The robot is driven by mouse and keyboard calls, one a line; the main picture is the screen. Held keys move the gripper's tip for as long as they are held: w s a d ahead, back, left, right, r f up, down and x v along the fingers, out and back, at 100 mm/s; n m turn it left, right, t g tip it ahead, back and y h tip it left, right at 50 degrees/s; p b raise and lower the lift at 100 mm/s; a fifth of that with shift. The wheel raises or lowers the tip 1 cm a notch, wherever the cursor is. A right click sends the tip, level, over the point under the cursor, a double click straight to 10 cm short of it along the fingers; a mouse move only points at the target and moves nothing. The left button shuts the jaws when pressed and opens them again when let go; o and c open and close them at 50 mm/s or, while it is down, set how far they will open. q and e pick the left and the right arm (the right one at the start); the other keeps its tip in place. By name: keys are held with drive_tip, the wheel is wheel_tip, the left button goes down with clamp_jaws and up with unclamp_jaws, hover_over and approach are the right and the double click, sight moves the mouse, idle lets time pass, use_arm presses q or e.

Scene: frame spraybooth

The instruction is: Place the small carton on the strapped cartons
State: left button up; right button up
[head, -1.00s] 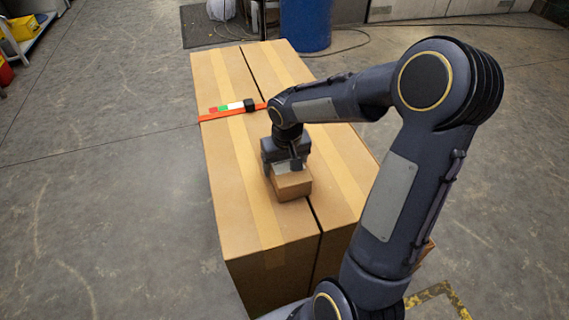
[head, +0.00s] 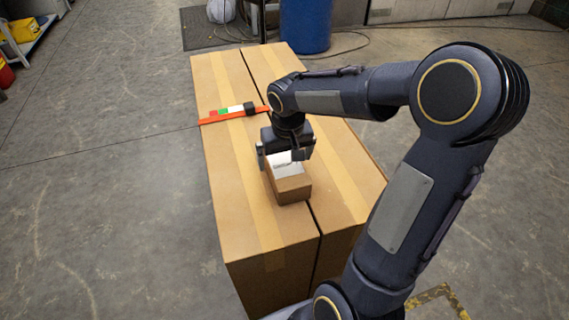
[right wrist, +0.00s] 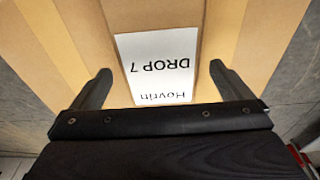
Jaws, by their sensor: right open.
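The small carton (head: 292,189) is a brown box with a white label on top. It stands upright on the strapped cartons (head: 228,178), toward the near end, beside the seam between the two tall boxes. An orange strap (head: 208,118) crosses them farther back. My right gripper (head: 281,157) is open just above and behind the small carton, its fingers apart and holding nothing. In the right wrist view the label (right wrist: 155,65), reading "Hovrin DROP 7", lies between the spread fingers. My left gripper is not in view.
A blue barrel (head: 305,25) stands behind the strapped cartons. A shelf with yellow items (head: 20,30) is at the far left. The floor left of the cartons is clear. A cable lies on the floor at the back.

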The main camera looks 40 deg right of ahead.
sight(286, 167)
drive_tip(key=r, duration=0.4)
drive_tip(key=s+r, duration=0.1)
drive_tip(key=r, duration=0.2)
drive_tip(key=shift+a+p, duration=0.2)
drive_tip(key=shift+p, duration=0.15)
drive_tip(key=s+a+n+t+y, duration=0.1)
drive_tip(key=s+a+t+y, duration=0.1)
drive_tip(key=s+a, duration=0.3)
drive_tip(key=s+a+n+t+y, duration=0.1)
drive_tip(key=s+a, duration=0.4)
drive_tip(key=s, duration=0.7)
drive_tip(key=shift+s+a+f+t+y, duration=0.2)
drive_tip(key=shift+a+f+t+y, duration=0.25)
drive_tip(key=shift+y, duration=0.25)
